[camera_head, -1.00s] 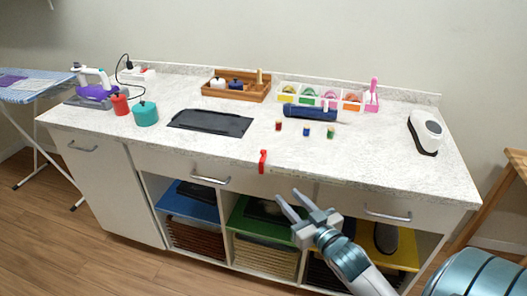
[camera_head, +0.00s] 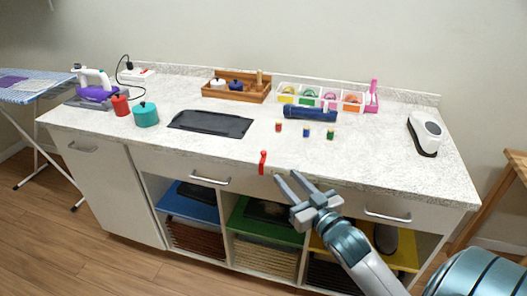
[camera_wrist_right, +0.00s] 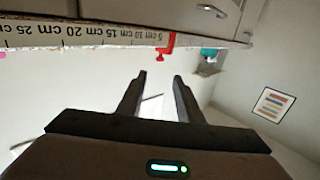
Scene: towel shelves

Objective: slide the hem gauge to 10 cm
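The red hem gauge slider (camera_head: 262,162) sits on the front edge of the counter. In the right wrist view, which is upside down, the red slider (camera_wrist_right: 167,45) is beside the 5 cm mark of the printed scale (camera_wrist_right: 100,37); the 10 cm mark is further left there. My right gripper (camera_head: 285,173) is just in front of the counter edge, a little right of the slider in the head view. It is open and empty, its two fingers (camera_wrist_right: 159,77) apart and not touching the slider. My left gripper is not in view.
Drawer handles (camera_head: 210,179) stick out below the counter edge. The counter just behind the slider is clear.

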